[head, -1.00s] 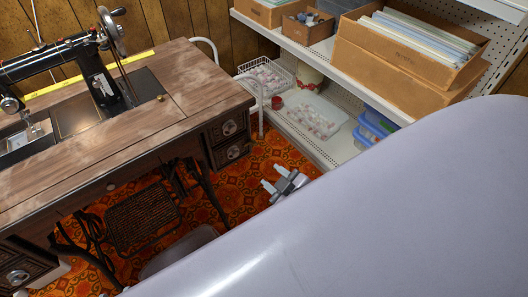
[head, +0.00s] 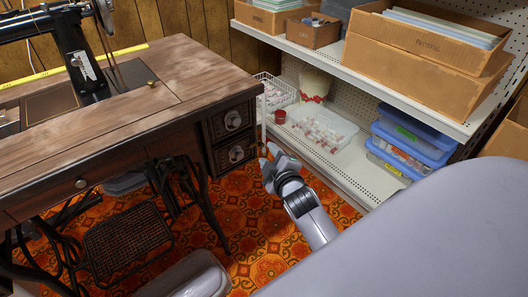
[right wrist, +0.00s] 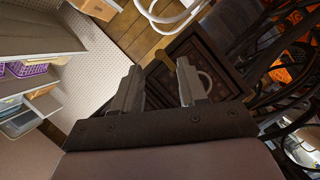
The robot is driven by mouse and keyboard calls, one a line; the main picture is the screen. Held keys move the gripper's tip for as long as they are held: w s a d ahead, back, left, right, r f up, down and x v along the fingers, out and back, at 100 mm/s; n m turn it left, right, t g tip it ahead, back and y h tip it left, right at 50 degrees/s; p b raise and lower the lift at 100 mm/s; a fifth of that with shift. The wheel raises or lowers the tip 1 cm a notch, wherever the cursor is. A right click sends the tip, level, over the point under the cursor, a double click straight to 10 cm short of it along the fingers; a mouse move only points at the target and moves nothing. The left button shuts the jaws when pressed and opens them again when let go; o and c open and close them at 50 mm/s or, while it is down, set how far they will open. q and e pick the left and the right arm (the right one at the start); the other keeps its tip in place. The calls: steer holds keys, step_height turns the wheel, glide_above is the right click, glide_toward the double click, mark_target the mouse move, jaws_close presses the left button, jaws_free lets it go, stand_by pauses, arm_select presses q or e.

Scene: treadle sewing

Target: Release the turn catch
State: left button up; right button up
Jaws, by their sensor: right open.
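The dark wooden sewing table (head: 110,118) stands at the left, with a black sewing machine (head: 80,58) on it. A small brass knob (head: 152,83) sits on its top by the inset panel, and a round knob (head: 81,183) is on the front edge. I cannot tell for sure which is the turn catch. My right gripper (head: 268,155) is open and empty, low beside the right drawers (head: 233,135), below the tabletop. In the right wrist view its fingers (right wrist: 160,72) are apart, with the drawer fronts and a ring pull (right wrist: 206,82) beyond. My left gripper is out of view.
White shelves (head: 345,55) at the right hold cardboard boxes (head: 410,70), a tray of spools (head: 318,130) and blue plastic boxes (head: 412,132). A treadle (head: 128,238) hangs under the table.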

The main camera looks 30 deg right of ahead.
mark_target(262, 146)
steer(key=shift+b+x, duration=0.85)
steer(key=shift+x, duration=1.75)
